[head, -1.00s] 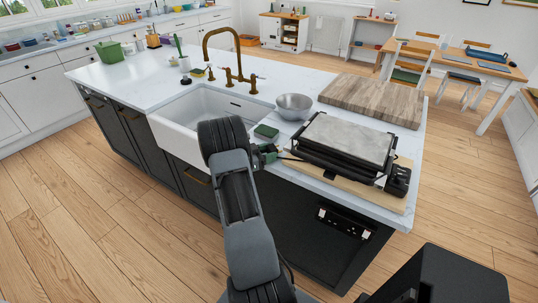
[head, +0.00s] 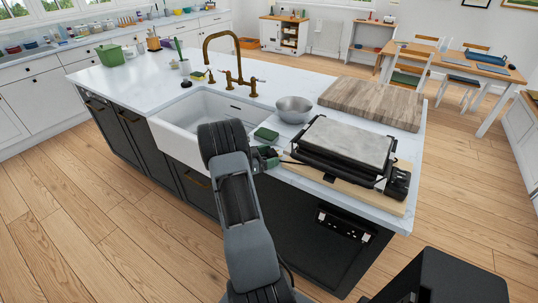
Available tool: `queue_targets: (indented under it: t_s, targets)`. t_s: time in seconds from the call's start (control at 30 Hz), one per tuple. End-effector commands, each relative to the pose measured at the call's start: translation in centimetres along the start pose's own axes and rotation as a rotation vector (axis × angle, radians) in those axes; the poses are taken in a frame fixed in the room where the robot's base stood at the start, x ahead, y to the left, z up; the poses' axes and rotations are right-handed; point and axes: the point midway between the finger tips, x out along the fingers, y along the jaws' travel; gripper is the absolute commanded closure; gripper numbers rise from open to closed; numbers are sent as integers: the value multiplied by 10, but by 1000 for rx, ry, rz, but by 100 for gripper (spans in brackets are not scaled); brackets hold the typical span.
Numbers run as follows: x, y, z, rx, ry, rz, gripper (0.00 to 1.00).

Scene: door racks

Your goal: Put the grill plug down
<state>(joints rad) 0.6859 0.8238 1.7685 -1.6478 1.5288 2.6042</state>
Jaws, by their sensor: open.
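The grill (head: 343,148), black with a flat grey top plate, sits on a wooden board (head: 385,200) at the front right of the island. Its thin black cord lies at its left side. A black socket panel (head: 345,224) is on the island's front face below the grill.
A green sponge-like block (head: 266,134) and a metal bowl (head: 294,109) stand between the white sink (head: 205,120) and the grill. A brass tap (head: 228,62) rises behind the sink. A wooden chopping board (head: 373,100) lies behind the grill. The floor in front is clear.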

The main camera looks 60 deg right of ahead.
Motion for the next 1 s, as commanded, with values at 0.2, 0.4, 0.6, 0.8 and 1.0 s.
queue_targets:
  t_s: [0.2,0.4,0.6,0.8,1.0]
  targets:
    - [-26,2,6,-17,-12,-5,26]
    - [-68,2,2,-14,-9,-4,26]
    - [-99,2,0,-13,-7,-1,26]
    - [-116,2,-3,-11,-6,1,26]
    - [-122,3,-6,-21,-15,2,26]
